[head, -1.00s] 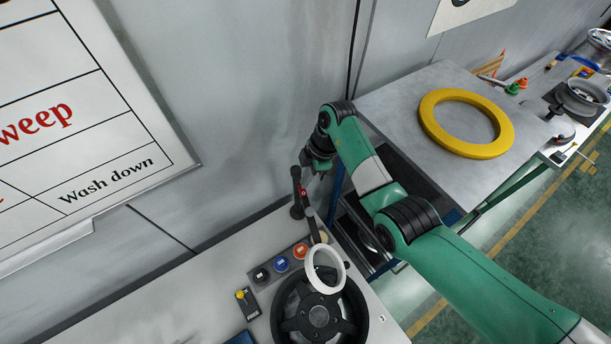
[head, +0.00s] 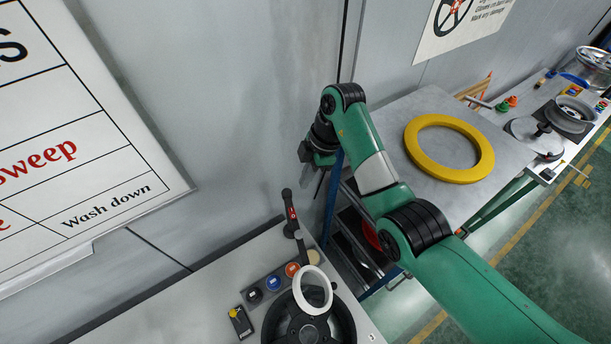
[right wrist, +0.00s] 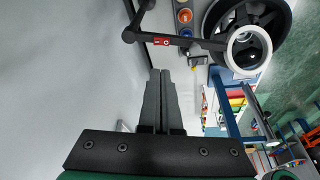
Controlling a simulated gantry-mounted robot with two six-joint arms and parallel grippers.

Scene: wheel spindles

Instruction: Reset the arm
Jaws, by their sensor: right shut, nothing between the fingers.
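My right arm is green with black joints and comes in from the lower right of the head view. Its gripper (head: 306,157) hangs by the grey wall, above and behind the dark lever at the light bench. In the right wrist view the two grey fingers (right wrist: 161,100) lie side by side, shut, with nothing between them. The lever (head: 290,213), black with a red mark, stands apart from the gripper; it also shows in the right wrist view (right wrist: 165,40) beyond the fingertips. My left gripper is not in view.
A black wheel (head: 308,325) with a white ring (head: 313,290) sits on the light bench (head: 180,310), beside several coloured buttons (head: 273,283). A yellow ring (head: 449,149) lies on a grey table (head: 400,108) at the right. A whiteboard (head: 90,140) hangs on the left wall.

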